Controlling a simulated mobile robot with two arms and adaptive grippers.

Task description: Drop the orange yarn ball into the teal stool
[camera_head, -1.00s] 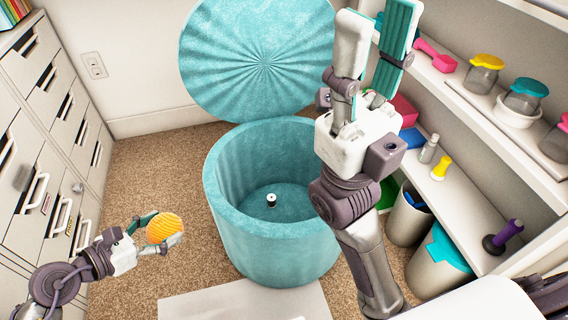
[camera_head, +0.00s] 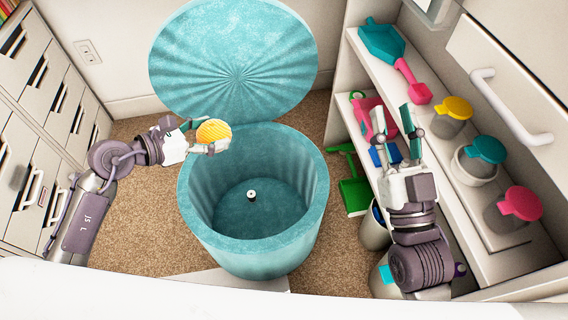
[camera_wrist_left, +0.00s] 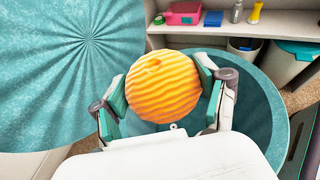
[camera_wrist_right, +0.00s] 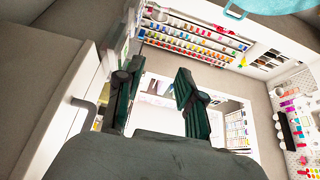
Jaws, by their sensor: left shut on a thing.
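The orange yarn ball (camera_head: 213,132) is held between the fingers of my left gripper (camera_head: 207,136). It also shows large between the green finger pads in the left wrist view (camera_wrist_left: 163,86). The teal stool (camera_head: 254,255) stands open on the carpet, its round lid (camera_head: 235,60) tilted up behind it. A small white and black thing (camera_head: 252,195) is on the stool's inner floor. The ball appears near the stool's upper left rim in the head view. My right gripper (camera_head: 395,122) is raised at the right by the shelves, its fingers apart and empty.
Grey-white drawers (camera_head: 45,120) line the left. Shelves at the right hold several lidded jars, such as one with a yellow lid (camera_head: 452,112), and a pink and teal tool (camera_head: 400,62). A green dustpan (camera_head: 354,190) is beside the shelves.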

